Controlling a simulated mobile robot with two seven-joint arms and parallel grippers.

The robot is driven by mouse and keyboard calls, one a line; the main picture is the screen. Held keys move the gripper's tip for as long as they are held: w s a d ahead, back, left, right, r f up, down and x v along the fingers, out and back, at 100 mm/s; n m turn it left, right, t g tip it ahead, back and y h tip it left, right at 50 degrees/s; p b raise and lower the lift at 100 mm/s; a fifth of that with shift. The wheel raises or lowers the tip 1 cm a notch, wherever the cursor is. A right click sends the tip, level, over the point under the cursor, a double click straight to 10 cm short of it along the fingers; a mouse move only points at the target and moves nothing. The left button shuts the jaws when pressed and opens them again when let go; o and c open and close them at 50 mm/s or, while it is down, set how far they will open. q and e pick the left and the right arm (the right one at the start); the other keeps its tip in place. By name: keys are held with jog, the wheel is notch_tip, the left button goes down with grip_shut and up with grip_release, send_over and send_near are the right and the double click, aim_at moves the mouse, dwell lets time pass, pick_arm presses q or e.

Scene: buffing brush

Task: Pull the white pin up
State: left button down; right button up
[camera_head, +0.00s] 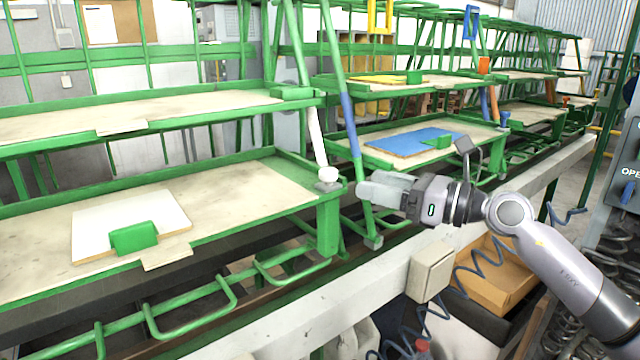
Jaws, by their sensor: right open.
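My right gripper (366,190) reaches in from the right. Its pale fingers point left toward the knob, a short gap to the right of it. The gripper is open, and nothing shows held in it. I cannot see the space between its fingers clearly. My left gripper is out of view.
A slanted pole with a blue sleeve (350,128) stands close behind my right fingers. Green racks hold a white board (95,215) and a blue board (410,139). A grey box (430,272) sits on the pale beam below my right arm.

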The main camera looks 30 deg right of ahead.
aim_at(334, 171)
jog(key=shift+n, duration=0.4)
jog(key=p+x, duration=0.1)
jog(key=x, duration=0.2)
jog(key=p+x, duration=0.1)
jog(key=x, duration=0.3)
jog(key=p+x, duration=0.1)
jog(key=x, duration=0.3)
jog(key=shift+w+d+r, duration=0.15)
jog(key=shift+d+r, duration=0.1)
jog(key=shift+r, duration=0.05)
jog(key=shift+w+a+f, duration=0.1)
jog(key=shift+w+a, duration=0.15)
jog(key=shift+w, duration=0.15)
